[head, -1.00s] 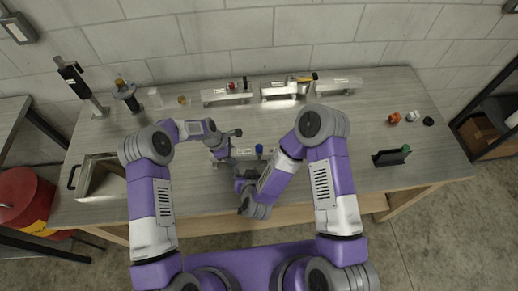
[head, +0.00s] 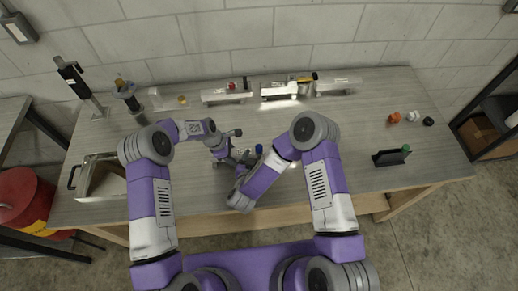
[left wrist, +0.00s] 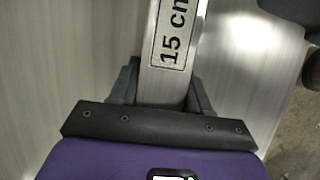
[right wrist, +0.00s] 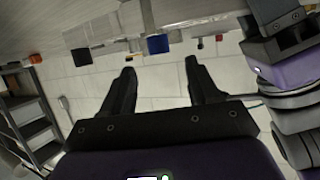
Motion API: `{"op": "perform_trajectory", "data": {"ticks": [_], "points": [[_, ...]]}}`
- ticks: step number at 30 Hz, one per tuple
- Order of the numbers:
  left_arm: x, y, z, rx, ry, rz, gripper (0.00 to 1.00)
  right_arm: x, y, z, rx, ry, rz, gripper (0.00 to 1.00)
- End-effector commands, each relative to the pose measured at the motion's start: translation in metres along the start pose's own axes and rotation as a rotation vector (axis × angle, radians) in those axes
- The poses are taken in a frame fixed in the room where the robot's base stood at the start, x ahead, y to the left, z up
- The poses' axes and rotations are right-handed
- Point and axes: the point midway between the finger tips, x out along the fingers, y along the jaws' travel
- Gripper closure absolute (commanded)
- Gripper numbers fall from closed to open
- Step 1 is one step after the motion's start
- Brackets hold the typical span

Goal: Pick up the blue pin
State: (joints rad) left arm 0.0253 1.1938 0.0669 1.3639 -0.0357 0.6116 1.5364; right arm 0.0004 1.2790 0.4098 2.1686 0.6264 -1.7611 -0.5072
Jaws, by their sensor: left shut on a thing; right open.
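The blue pin (head: 259,149) shows a blue top near the middle of the bench in the head view. In the right wrist view the blue pin (right wrist: 158,44) is ahead of the open fingers, apart from them, slightly left of the gap's middle. My right gripper (right wrist: 160,65) is open and empty; its fingers are mostly hidden by the arm in the head view. My left gripper (left wrist: 162,80) is shut on a metal bar (left wrist: 165,65) labelled "15 cm". In the head view the left gripper is just left of the blue pin.
Several labelled metal trailers (head: 226,96) stand along the back of the bench. A metal tray (head: 99,178) is at the left. A black block (head: 388,158) with a green knob (head: 406,148) is at the right, with small caps (head: 394,117) behind it.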

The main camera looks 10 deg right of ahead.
Motion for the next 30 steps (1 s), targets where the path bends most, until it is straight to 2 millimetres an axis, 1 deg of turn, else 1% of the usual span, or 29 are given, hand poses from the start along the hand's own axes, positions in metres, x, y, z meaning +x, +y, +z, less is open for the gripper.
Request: {"op": "perform_trajectory", "data": {"ticks": [2,6,10,13,19,20,30], "points": [[0.000,0.000,0.000,0.000,-0.001,0.001,0.92,0.007,0.001,0.001,0.001,-0.003,0.003,0.39],[0.000,0.000,0.000,0.000,-0.001,0.001,0.92,0.029,0.002,0.002,0.003,-0.002,0.005,0.39],[0.000,0.001,0.001,0.000,-0.001,0.001,0.92,0.046,0.001,0.002,0.001,-0.002,0.003,0.39],[0.000,0.001,0.001,0.000,-0.001,0.001,0.92,0.051,0.000,0.002,0.001,-0.002,0.000,0.39],[0.000,0.001,0.001,0.000,-0.001,0.001,0.92,0.051,0.000,0.001,0.000,-0.001,-0.001,0.39],[0.000,0.001,0.001,0.000,-0.001,0.001,0.92,0.051,0.000,0.001,0.000,-0.001,-0.001,0.42],[0.000,0.001,0.000,0.000,-0.001,0.001,0.92,0.051,0.000,0.001,0.000,-0.001,-0.001,0.94]]}}
